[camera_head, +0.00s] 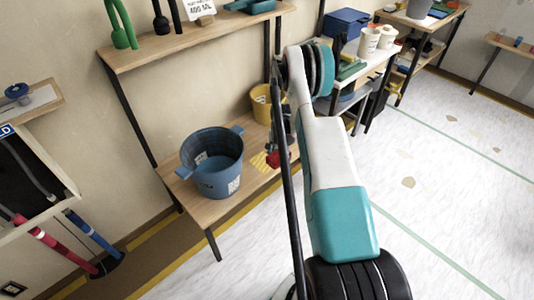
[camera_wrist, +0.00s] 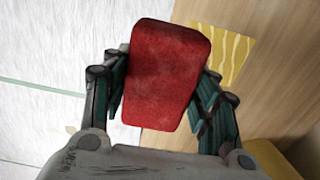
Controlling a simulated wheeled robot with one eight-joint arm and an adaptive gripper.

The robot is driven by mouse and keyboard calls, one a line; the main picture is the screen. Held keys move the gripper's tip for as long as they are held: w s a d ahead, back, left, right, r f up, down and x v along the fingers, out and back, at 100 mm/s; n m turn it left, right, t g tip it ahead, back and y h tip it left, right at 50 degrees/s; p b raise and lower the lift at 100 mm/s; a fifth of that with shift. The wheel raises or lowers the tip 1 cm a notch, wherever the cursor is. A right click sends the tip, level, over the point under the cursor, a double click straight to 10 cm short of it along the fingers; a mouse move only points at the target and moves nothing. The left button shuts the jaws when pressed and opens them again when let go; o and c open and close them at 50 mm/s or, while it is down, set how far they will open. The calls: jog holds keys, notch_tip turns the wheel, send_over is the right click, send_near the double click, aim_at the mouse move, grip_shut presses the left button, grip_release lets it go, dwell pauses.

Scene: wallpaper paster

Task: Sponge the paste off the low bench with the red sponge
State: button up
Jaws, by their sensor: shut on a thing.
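My gripper (camera_wrist: 165,95) is shut on the red sponge (camera_wrist: 167,70), which sits between its two fingers in the wrist view. In the head view a small part of the red sponge (camera_head: 273,159) shows beside my arm, close to the low bench (camera_head: 215,208). The paste (camera_wrist: 224,52) is a yellow patch with wavy streaks on the wooden bench top, to the right of and beyond the sponge. It also shows in the head view (camera_head: 260,161), just left of the sponge. My arm hides most of my gripper there. I cannot tell whether the sponge touches the bench.
A blue bucket (camera_head: 213,165) stands on the bench left of the paste. A yellow bucket (camera_head: 262,104) stands behind it. A higher shelf (camera_head: 190,42) with green and black tools is above the bench. The white floor (camera_head: 440,180) at right is mostly clear.

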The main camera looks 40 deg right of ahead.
jog(key=shift+w+a, duration=0.2)
jog(key=shift+w, duration=0.15)
jog(key=shift+a+f+b, duration=0.1)
jog(key=shift+b, duration=0.3)
notch_tip(320, 180, down, 2)
jog(key=shift+f+b, duration=0.15)
jog(key=shift+b, duration=0.6)
jog(key=shift+f, duration=2)
